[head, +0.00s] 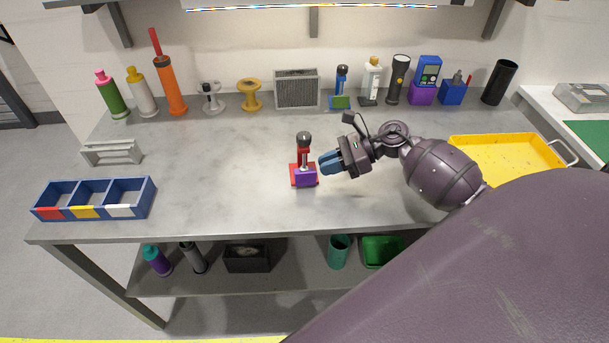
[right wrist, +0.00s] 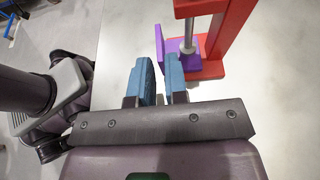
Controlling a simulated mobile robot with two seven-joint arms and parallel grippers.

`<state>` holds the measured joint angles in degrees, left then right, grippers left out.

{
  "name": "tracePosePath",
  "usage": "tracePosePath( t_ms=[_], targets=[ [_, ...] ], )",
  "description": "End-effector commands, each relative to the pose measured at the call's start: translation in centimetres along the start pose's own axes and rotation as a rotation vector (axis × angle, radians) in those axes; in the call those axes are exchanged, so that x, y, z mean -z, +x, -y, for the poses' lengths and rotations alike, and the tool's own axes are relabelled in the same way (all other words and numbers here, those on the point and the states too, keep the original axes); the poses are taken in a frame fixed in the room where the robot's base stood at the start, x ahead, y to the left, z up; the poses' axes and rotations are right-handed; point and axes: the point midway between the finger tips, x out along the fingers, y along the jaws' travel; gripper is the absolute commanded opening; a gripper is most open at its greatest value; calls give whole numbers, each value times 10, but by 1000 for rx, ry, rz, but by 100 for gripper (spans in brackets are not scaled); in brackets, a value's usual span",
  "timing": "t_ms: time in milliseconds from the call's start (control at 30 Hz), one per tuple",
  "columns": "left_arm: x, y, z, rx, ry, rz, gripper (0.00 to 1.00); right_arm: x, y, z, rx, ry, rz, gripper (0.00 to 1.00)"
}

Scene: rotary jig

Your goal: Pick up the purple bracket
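The purple bracket (head: 305,178) sits on the base of a red jig (head: 303,158) near the middle of the workbench. In the right wrist view the bracket (right wrist: 187,60) has an upright plate and a flat part, with a grey rod (right wrist: 188,34) coming down onto or just above the flat part. My right gripper (head: 333,163) is just right of the jig with blue fingers pointing at it. In the right wrist view its fingers (right wrist: 160,78) are apart with nothing between them, just short of the bracket's upright plate. My left gripper is not in view.
A blue bin with three compartments (head: 35,212) and a grey rack (head: 112,152) stand at the left. A yellow tray (head: 507,155) is at the right. Bottles, spools and a blue stand (head: 340,90) line the back. The bench around the jig is clear.

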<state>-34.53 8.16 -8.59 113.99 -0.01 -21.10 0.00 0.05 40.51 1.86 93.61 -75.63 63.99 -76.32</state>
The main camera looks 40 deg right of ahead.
Motion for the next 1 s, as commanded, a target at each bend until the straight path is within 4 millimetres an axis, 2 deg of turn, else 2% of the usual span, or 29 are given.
tracePosePath(
  t_ms=[233,600,867,1000],
  targets=[
    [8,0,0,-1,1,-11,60,-1,16,-1,0,1,3,14],
    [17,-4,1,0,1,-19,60,2,58,-2,1,2,3,14],
    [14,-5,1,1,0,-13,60,3,61,-2,1,2,1,14],
    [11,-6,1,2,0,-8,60,3,61,-2,1,2,1,0]
  ],
)
